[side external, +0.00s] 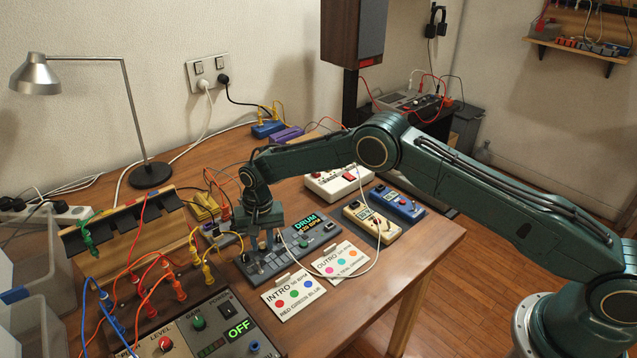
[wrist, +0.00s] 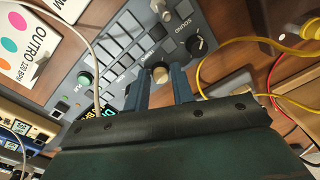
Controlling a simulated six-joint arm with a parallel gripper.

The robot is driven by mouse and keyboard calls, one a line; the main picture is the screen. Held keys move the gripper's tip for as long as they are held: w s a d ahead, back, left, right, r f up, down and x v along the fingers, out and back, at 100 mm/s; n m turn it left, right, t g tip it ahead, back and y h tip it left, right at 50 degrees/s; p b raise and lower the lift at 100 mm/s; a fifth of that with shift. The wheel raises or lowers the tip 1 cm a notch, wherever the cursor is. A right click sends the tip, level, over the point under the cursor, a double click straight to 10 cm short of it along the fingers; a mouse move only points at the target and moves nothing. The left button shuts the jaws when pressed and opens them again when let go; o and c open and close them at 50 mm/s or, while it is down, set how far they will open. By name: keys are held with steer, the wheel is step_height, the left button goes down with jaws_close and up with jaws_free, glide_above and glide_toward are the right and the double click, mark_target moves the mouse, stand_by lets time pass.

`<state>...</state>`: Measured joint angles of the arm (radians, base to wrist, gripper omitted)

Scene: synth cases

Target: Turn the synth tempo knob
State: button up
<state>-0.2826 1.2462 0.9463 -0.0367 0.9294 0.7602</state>
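The grey drum synth (side external: 318,239) lies on the wooden table, with a lit screen reading DRUM and a BPM figure. My gripper (side external: 263,241) points down over its left part. In the wrist view, a cream-topped knob (wrist: 160,73) sits between the tips of my gripper (wrist: 162,79). The two blue fingers are apart, with a small gap showing on each side of the knob. A black knob (wrist: 197,44) marked SOUND and a paler knob (wrist: 158,7) are nearby on the panel. The screen is mostly hidden behind my gripper in the wrist view.
INTRO (side external: 293,292) and OUTRO (side external: 341,261) cards lie in front of the synth. A cream pedal (side external: 371,222) and a blue pedal (side external: 397,204) are to the right. A white cable (side external: 377,250) loops nearby.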

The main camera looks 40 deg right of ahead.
mark_target(264, 244)
steer(key=shift+o, duration=1.1)
step_height(264, 244, up, 14)
steer(key=shift+d, duration=0.2)
